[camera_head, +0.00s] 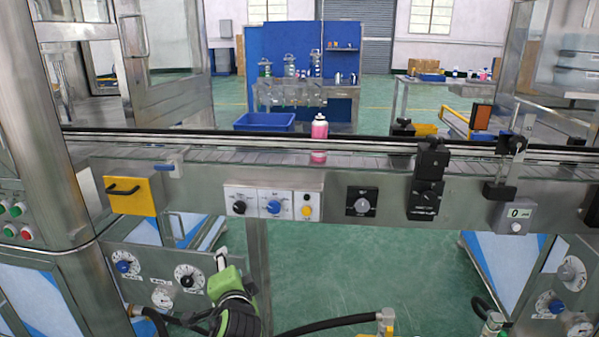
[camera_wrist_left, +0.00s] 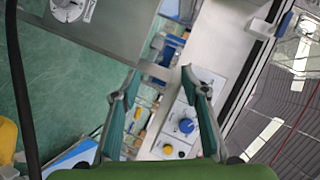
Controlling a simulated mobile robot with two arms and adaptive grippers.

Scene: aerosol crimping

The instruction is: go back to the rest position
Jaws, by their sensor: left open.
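My left gripper (camera_head: 222,258) is low in the head view, in front of the machine's lower panel and below the conveyor. In the left wrist view its two fingers (camera_wrist_left: 158,74) are spread apart with nothing between them. A pink aerosol can (camera_head: 319,140) with a pale top stands upright on the conveyor (camera_head: 230,156), well above and to the right of the gripper. My right gripper is in neither view.
A panel with dials (camera_head: 185,278) is close to the left gripper. A yellow plate with a black handle (camera_head: 133,196) and control knobs (camera_head: 273,207) line the conveyor front. A black hose (camera_head: 330,324) runs low. Green floor (camera_head: 340,262) shows below the conveyor.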

